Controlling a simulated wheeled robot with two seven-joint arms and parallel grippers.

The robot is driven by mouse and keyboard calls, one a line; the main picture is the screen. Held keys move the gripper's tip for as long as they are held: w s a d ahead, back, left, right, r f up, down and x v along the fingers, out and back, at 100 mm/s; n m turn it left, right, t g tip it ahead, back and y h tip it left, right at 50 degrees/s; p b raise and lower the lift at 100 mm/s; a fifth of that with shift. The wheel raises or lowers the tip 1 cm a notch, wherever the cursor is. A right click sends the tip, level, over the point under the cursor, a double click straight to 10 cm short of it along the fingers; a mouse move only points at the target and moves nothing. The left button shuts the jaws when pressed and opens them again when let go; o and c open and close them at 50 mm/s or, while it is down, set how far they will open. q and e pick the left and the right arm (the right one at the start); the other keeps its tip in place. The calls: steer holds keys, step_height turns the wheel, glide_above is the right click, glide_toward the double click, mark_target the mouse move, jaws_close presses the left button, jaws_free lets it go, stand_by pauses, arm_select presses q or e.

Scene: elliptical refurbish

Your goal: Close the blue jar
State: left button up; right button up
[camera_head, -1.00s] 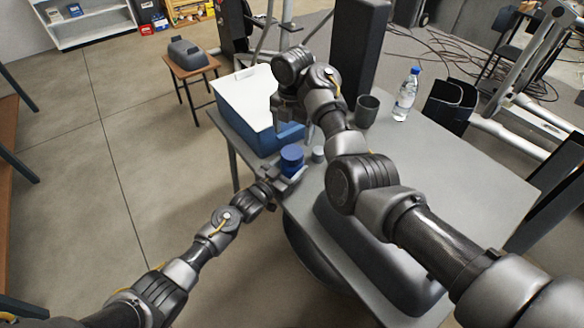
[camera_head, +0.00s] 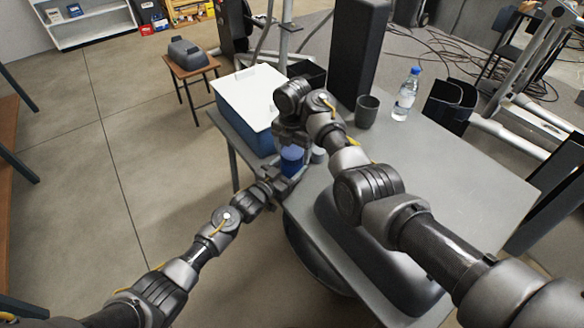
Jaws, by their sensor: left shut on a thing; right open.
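The blue jar (camera_head: 291,160) stands near the left edge of the grey table (camera_head: 440,185). My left gripper (camera_head: 284,180) is shut on the jar low on its side. My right gripper (camera_head: 292,140) points down right over the jar's top, with its fingers around or just above it. The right gripper is open. It covers the top of the jar, so I cannot tell how the lid sits.
A blue box with a white top (camera_head: 246,100) stands behind the jar. A small grey cylinder (camera_head: 318,155) is just right of the jar. A dark cup (camera_head: 367,110), a water bottle (camera_head: 406,95) and a tall black box (camera_head: 357,50) stand farther back. The table's right side is clear.

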arm_select(q)
steer(key=shift+s+f, duration=0.1)
steer(key=shift+f, duration=0.2)
arm_select(e)
steer(key=shift+c, duration=0.5)
steer(key=c, duration=0.9)
arm_select(q)
steer(key=shift+a, duration=0.1)
arm_select(e)
steer(key=m, duration=0.7)
steer(key=shift+f, duration=0.1)
steer(key=m, duration=0.3)
steer(key=shift+m, duration=0.4)
steer(key=m, duration=0.6)
steer(key=shift+s+m, duration=0.1)
steer(key=shift+m, duration=0.3)
steer(key=m, duration=1.3)
steer(key=shift+a, duration=0.1)
steer(key=m, duration=0.3)
